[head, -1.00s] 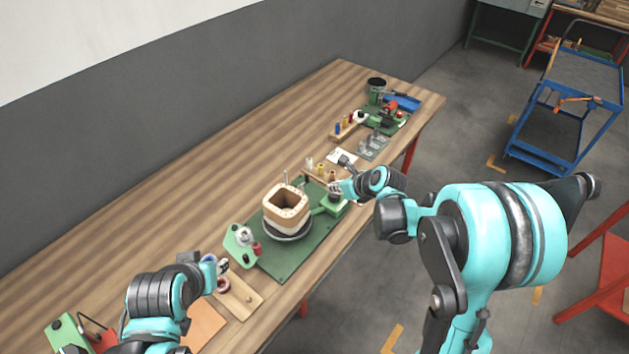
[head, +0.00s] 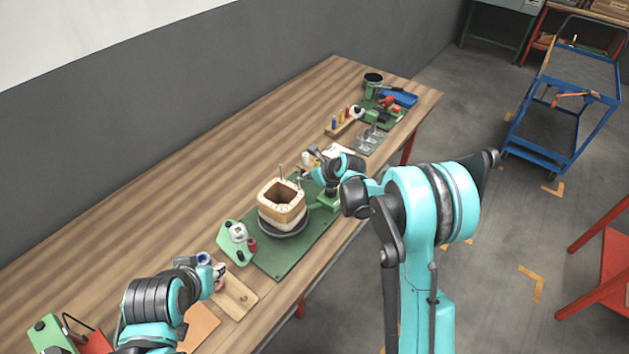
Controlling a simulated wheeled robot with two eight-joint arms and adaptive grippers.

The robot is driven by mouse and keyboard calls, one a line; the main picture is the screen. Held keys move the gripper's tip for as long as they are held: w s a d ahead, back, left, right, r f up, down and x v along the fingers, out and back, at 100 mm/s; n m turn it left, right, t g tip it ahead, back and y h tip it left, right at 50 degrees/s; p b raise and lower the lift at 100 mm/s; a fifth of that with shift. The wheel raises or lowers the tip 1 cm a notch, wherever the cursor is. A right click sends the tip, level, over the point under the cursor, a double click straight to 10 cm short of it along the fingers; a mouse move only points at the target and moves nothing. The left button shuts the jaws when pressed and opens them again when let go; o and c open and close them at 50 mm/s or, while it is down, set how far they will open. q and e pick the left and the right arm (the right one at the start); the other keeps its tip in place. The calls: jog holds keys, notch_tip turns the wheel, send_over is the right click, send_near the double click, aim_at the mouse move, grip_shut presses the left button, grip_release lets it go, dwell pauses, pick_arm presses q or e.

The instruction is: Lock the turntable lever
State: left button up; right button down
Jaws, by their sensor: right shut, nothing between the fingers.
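The turntable (head: 284,234) is a dark round disc on a green baseplate (head: 277,265) near the table's front edge. A cream and brown square coil former (head: 283,214) stands on it. A green block (head: 328,202) sits at its right; I cannot clearly make out the lever, which may be hidden by my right gripper. My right gripper (head: 312,177) is shut and empty, just above and behind that block, right of the coil former. Whether it touches anything is unclear. My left gripper (head: 219,272) is low over the front left, by a wooden board; its fingers are too small to read.
A green bracket (head: 236,243) with a white spool stands left of the coil former. Thin upright pins rise behind it. The wooden board (head: 236,298) lies at the front left. Coloured spools, clear trays and a green can (head: 373,85) stand farther right. The table's back is clear.

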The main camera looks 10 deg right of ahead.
jog(key=shift+w+n+g+y, duration=0.3)
jog(key=shift+w+n+y, duration=0.2)
jog(key=shift+n, duration=0.2)
dwell(0.4)
jog(key=shift+w+d+n+y, duration=0.1)
jog(key=shift+w+n+y, duration=0.2)
jog(key=shift+n, duration=0.1)
jog(key=shift+w+n+g+y, duration=0.65)
jog(key=shift+n+g, duration=0.25)
jog(key=shift+n, duration=0.3)
jog(key=w+n+g, duration=0.1)
jog(key=n, duration=0.1)
jog(key=w+a+n+g+y, duration=0.1)
jog(key=n+g, duration=0.1)
jog(key=shift+a, duration=0.15)
jog(key=shift+w+a, duration=0.15)
jog(key=shift+w, duration=0.05)
jog(key=shift+w+a, duration=0.1)
jog(key=shift+w, duration=0.05)
